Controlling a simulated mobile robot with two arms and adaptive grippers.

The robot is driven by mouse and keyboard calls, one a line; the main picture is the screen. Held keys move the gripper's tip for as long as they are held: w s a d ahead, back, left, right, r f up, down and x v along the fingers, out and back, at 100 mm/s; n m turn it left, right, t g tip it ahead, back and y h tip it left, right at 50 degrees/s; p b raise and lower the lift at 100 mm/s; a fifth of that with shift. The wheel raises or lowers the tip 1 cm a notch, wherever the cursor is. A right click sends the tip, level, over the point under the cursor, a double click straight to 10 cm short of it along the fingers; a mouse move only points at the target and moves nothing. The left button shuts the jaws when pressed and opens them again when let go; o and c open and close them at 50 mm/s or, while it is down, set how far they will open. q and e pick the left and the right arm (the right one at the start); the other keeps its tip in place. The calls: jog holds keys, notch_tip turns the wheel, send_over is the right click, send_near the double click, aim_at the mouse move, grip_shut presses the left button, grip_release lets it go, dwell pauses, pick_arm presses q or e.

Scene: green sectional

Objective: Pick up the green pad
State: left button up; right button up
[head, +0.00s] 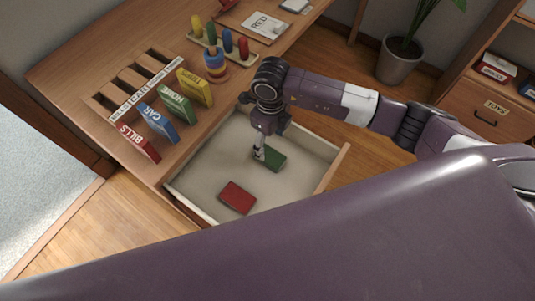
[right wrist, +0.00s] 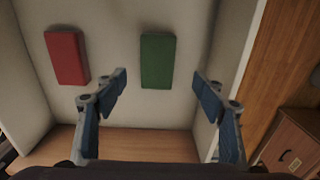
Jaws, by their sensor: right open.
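The green pad (head: 272,158) lies flat in the open drawer (head: 197,172), toward its right side. In the right wrist view the green pad (right wrist: 158,61) is ahead of the fingertips, centred in the gap between them. My right gripper (head: 259,153) points down into the drawer above the pad and hides part of it in the head view. The right wrist view shows the right gripper (right wrist: 161,88) open and empty, its two fingers wide apart. My left gripper is not in view.
A red pad (head: 238,198) lies in the drawer near the front. The desk (head: 150,60) above holds labelled blocks, such as the blue CAR block (head: 158,122), a slotted rack and stacking toys (head: 214,62). The drawer walls surround the pads.

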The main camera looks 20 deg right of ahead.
aim_at(268, 155)
jog(key=shift+s+f, duration=0.25)
jog(key=shift+f, duration=0.6)
jog(key=f, duration=0.5)
jog(key=shift+w+a+f+p, duration=0.1)
jog(key=shift+w+a+p, duration=0.15)
jog(key=shift+p, duration=0.1)
jog(key=c, duration=1.1)
notch_tip(268, 155, up, 20)
jog(key=shift+b, duration=0.4)
